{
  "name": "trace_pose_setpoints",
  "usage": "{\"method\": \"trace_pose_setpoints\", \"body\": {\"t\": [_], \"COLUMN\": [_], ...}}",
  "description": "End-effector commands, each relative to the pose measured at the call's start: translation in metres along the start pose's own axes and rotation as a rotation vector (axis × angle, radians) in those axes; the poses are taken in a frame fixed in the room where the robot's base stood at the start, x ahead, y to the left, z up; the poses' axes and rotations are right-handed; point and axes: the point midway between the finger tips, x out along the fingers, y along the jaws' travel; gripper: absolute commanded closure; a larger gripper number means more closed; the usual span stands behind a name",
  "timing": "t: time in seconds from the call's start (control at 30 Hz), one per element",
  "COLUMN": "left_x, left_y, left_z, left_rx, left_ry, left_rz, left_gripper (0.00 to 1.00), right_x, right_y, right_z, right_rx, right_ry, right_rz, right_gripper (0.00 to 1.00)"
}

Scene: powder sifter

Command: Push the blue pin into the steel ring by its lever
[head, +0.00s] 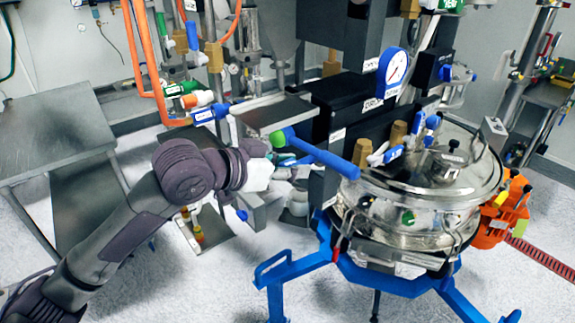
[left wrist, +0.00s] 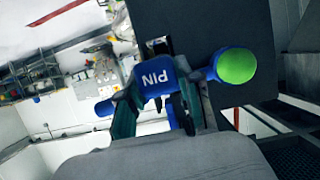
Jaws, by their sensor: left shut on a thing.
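The blue pin (left wrist: 157,77), marked PIN, lies across between the fingers of my left gripper (left wrist: 165,104) in the left wrist view. Its lever ends in a green knob (left wrist: 237,65) to the right of the fingers. In the head view my left gripper (head: 290,168) is beside a black block, and the green knob (head: 278,138) shows just above it. A blue bar (head: 322,156) runs from there to the right toward the steel vessel. The fingers are shut on the pin. I cannot pick out the steel ring for sure. My right gripper is not in view.
The round steel vessel (head: 415,215) stands on a blue frame (head: 385,278) to the right of my gripper. A small steel shelf (head: 275,114) is just above and behind. A steel table (head: 55,135) is at the left. Open floor (head: 185,285) lies in front.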

Motion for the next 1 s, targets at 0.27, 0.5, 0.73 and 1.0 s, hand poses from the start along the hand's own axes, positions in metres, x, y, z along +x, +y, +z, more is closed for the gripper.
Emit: {"method": "trace_pose_setpoints", "body": {"t": [0.27,0.5,0.73,1.0], "left_x": [0.006,0.012,0.017,0.019], "left_y": [0.000,0.000,0.000,0.000], "left_z": [-0.004,-0.006,-0.009,-0.009], "left_rx": [0.000,0.000,0.001,0.001], "left_ry": [0.002,0.002,0.003,0.002], "left_rz": [0.001,0.000,0.000,0.000], "left_gripper": [1.00,1.00,1.00,0.39], "right_x": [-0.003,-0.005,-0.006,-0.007], "right_y": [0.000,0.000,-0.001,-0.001], "right_z": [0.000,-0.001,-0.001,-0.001], "right_rx": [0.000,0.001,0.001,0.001], "right_ry": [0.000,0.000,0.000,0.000], "right_rz": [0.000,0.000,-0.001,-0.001], "right_gripper": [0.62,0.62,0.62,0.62]}}
